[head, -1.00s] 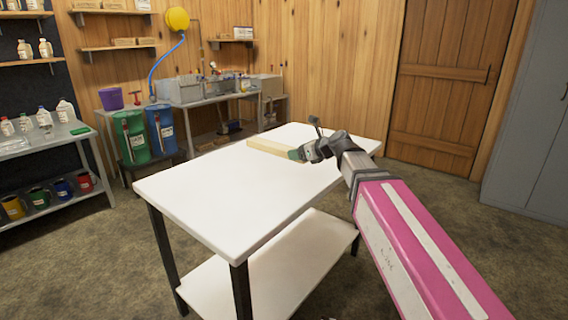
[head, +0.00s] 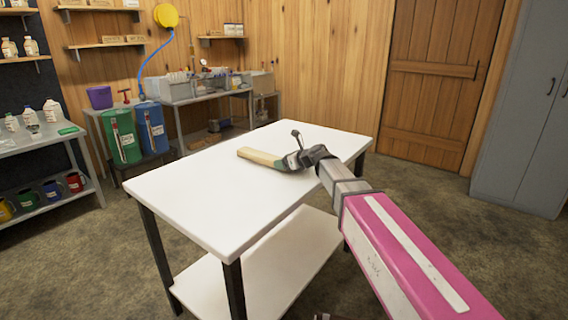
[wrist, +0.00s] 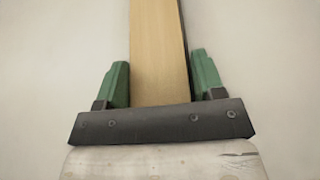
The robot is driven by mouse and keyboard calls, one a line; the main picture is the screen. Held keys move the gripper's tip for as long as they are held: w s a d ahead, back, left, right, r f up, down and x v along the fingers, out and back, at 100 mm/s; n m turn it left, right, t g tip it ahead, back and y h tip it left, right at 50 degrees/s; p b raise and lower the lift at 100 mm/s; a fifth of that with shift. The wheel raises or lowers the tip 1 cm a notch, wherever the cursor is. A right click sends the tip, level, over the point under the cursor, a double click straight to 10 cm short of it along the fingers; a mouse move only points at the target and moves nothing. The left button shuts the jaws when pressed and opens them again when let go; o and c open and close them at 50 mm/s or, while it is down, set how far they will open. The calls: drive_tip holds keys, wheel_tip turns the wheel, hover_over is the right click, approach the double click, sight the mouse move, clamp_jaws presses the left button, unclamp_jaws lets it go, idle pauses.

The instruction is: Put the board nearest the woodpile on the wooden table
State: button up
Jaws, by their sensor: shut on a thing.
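A pale wooden board (head: 258,156) is over the far part of a white-topped table (head: 190,190) with dark legs. My gripper (head: 287,162) is shut on the board's near end. In the wrist view the board (wrist: 158,50) runs straight out between the two green fingers (wrist: 160,85). Its gripped end is hidden by the dark gripper body. I cannot tell whether the board touches the tabletop or is slightly above it. No woodpile shows.
The rest of the tabletop is bare, and a lower white shelf (head: 265,270) is beneath it. Green (head: 120,138) and blue (head: 151,128) drums stand behind. A grey bench (head: 205,97) with metal containers is at the back wall. A grey cabinet (head: 520,120) is at right.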

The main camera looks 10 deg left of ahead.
drive_tip(key=shift+f, duration=0.2)
drive_tip(key=o, duration=1.1)
